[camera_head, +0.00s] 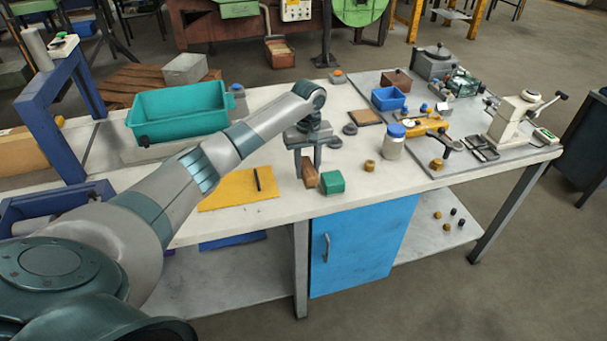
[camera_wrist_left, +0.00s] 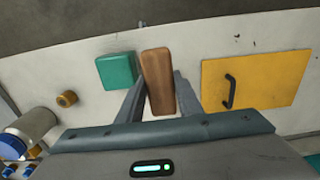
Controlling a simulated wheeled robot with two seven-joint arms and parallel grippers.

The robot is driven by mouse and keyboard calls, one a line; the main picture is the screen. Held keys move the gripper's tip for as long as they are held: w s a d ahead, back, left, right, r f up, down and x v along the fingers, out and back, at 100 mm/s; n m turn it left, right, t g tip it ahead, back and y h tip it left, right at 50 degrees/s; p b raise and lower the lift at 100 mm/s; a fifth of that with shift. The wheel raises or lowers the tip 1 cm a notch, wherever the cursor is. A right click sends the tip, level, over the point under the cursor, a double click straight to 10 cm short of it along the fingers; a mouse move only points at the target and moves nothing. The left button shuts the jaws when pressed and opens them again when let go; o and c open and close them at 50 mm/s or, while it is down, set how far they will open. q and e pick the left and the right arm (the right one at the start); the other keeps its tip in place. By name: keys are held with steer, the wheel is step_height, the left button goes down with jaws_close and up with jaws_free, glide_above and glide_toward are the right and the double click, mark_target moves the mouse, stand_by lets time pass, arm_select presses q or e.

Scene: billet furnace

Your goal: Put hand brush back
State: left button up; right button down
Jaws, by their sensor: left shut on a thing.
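The hand brush, a brown wooden block (camera_head: 309,172), is between the fingers of my left gripper (camera_head: 308,157), which points down at the front part of the white bench. In the left wrist view the brush (camera_wrist_left: 158,80) lies lengthwise between the two grey fingers of my left gripper (camera_wrist_left: 153,102), which is shut on it. Its underside is hidden. I cannot tell whether it touches the bench top. A green block (camera_head: 332,182) stands right beside it and also shows in the left wrist view (camera_wrist_left: 116,71). My right gripper is not in view.
A yellow mat (camera_head: 225,196) with a black handle-like item (camera_head: 258,180) lies left of the brush. A teal bin (camera_head: 180,112) stands behind it. A white jar (camera_head: 392,146), blue bin (camera_head: 388,98) and press (camera_head: 512,120) stand to the right. The bench edge (camera_head: 350,206) is close in front.

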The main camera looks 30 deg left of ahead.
arm_select(q)
steer(key=shift+a+f, duration=0.45)
steer(key=shift+a, duration=0.25)
steer(key=shift+f, duration=0.1)
step_height(320, 180, down, 3)
steer(key=shift+r+p, duration=0.15)
steer(key=shift+p, duration=0.75)
steer(key=shift+f, duration=0.55)
steer(key=shift+f, duration=0.1)
steer(key=o, duration=0.9)
